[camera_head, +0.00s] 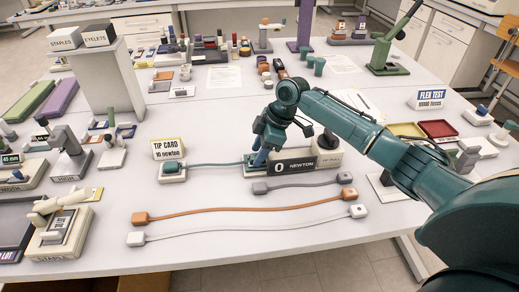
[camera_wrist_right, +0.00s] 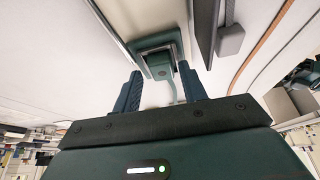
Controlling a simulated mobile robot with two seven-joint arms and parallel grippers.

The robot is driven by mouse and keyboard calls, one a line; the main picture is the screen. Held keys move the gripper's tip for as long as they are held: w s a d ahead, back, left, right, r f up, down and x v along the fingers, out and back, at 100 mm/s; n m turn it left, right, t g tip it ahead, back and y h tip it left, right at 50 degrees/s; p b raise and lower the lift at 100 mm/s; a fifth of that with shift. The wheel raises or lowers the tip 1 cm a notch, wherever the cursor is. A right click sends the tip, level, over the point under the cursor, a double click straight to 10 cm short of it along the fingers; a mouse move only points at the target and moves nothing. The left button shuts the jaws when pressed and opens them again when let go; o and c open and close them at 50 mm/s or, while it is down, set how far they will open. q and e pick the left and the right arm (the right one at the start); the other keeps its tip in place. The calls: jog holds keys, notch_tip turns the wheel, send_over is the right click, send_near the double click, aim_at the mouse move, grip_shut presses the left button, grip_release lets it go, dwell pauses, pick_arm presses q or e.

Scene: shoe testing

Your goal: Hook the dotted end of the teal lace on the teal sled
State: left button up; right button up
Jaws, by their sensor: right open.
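The teal lace (camera_head: 215,163) runs from a teal end block (camera_head: 173,168) beside the tip card to the teal sled area at the force gauge. My right gripper (camera_head: 268,148) is over that area and hides much of it. In the right wrist view the open right gripper (camera_wrist_right: 160,88) has its fingers apart, with a teal end piece (camera_wrist_right: 160,67) just beyond and between them. This piece sits at a dark bracket, and a short teal strand hangs from it. Whether it is hooked, and its dot, cannot be made out. My left gripper is not in view.
The gauge (camera_head: 293,167) reads 0 newton. A grey lace (camera_head: 303,183), an orange lace (camera_head: 240,210) and a white lace (camera_head: 240,230) lie in front. The tip card (camera_head: 168,149) stands at left. The table front is clear.

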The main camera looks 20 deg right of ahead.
jog(key=shift+s+a+f, duration=0.15)
jog(key=shift+s+f, duration=0.3)
jog(key=shift+f, duration=0.3)
jog(key=w+b+v, duration=0.1)
jog(key=v, duration=1.3)
jog(key=shift+r, duration=0.35)
